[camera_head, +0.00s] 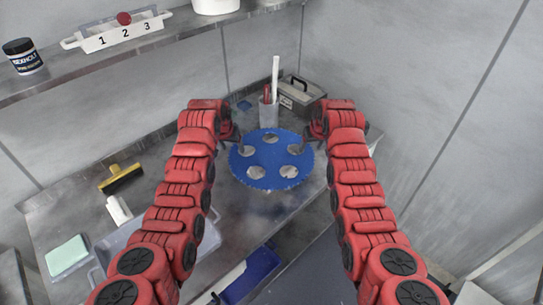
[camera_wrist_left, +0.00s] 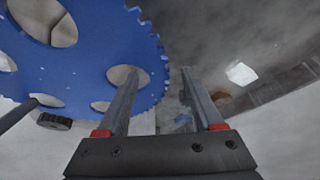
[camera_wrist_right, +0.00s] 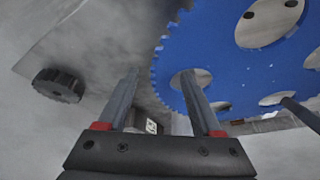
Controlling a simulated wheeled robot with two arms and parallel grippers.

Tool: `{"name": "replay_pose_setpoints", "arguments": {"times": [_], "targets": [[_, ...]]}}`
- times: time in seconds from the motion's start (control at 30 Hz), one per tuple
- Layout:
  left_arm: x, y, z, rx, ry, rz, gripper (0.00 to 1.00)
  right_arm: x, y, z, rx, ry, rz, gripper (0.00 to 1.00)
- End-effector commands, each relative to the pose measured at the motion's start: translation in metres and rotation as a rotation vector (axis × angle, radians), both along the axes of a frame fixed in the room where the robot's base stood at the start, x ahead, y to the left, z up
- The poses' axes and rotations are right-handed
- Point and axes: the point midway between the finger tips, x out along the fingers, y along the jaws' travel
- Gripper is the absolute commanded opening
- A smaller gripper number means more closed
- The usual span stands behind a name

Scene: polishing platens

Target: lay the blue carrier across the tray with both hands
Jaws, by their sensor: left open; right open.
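The blue carrier (camera_head: 270,173) is a toothed disc with several round holes, lying flat in the middle of the head view. I cannot tell whether it rests on the bench or sits above it. My left gripper (camera_head: 237,142) is open at its left rim; in the left wrist view the rim (camera_wrist_left: 85,62) passes between the fingers. My right gripper (camera_head: 305,142) is open at its right rim; in the right wrist view the rim (camera_wrist_right: 218,65) passes between the fingers, one finger overlapping a hole. A pale grey tray (camera_head: 117,239) stands at left, partly hidden by my left arm.
A yellow-and-black brush (camera_head: 121,179), a white bottle (camera_head: 118,210) and a pale green pad (camera_head: 66,254) are at left. A holder (camera_head: 268,113) and grey toolbox (camera_head: 300,94) stand behind the carrier. A blue bin (camera_head: 252,274) is at front. A shelf (camera_head: 120,65) runs above.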

Motion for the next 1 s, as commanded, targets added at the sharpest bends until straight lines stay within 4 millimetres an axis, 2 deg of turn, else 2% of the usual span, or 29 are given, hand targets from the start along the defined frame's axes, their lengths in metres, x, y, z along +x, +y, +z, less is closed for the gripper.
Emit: {"name": "replay_pose_setpoints", "arguments": {"times": [0.2, 0.5, 0.57, 0.6, 1.0], "targets": [[0.0001, 0.0, 0.0003, 0.0, 0.0, 0.0, 0.68, -0.0001, 0.0, 0.0, 0.0, 0.001, 0.0, 0.67], [0.0001, 0.0, 0.0005, 0.0, -0.001, 0.0, 0.14, -0.0002, -0.0001, 0.0, 0.0, 0.001, 0.0, 0.13], [0.0001, 0.0001, 0.0005, 0.0, -0.001, 0.0, 0.03, -0.0002, -0.0001, 0.0, 0.0, 0.001, 0.0, 0.02], [0.0001, 0.0001, 0.0006, 0.0, -0.001, 0.0, 0.0, -0.0002, -0.0001, 0.0, 0.0, 0.001, 0.0, 0.0], [0.0002, 0.0003, 0.0007, 0.001, -0.001, 0.0, 0.0, -0.0003, -0.0004, -0.0002, 0.0, 0.001, -0.001, 0.0]]}}
